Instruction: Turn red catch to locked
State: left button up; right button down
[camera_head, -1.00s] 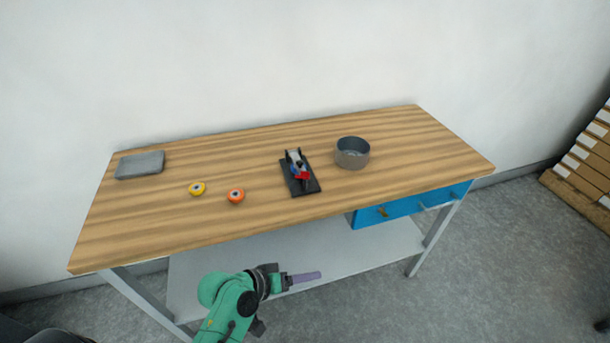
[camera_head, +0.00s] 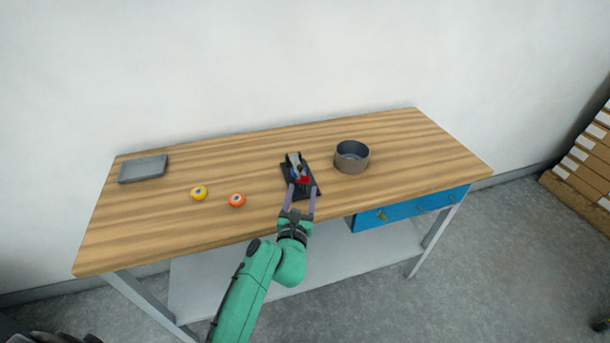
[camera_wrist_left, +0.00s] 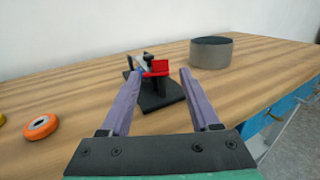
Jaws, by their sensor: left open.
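The red catch (camera_head: 303,180) is a small red piece on a black-based device (camera_head: 308,192) that stands on the wooden table. In the left wrist view the red catch (camera_wrist_left: 160,67) stands up on the device, next to a blue part. My left gripper (camera_head: 301,188) is open, with its two purple fingers at the front of the device. In the left wrist view the fingers (camera_wrist_left: 156,80) stand to either side of the red catch, with a gap on both sides. I cannot tell the catch's exact setting. My right gripper is not in view.
A round grey bowl (camera_head: 351,158) stands just right of the device. An orange roll (camera_head: 236,200) and a yellow roll (camera_head: 199,193) lie to its left. A grey tray (camera_head: 143,169) is at the far left. A blue drawer (camera_head: 410,206) hangs under the table's right front.

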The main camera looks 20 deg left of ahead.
aim_at(305, 178)
pick_arm(q)
jog(key=w, duration=0.6)
jog(key=shift+a, duration=0.35)
jog(key=shift+c, duration=0.3)
grip_shut()
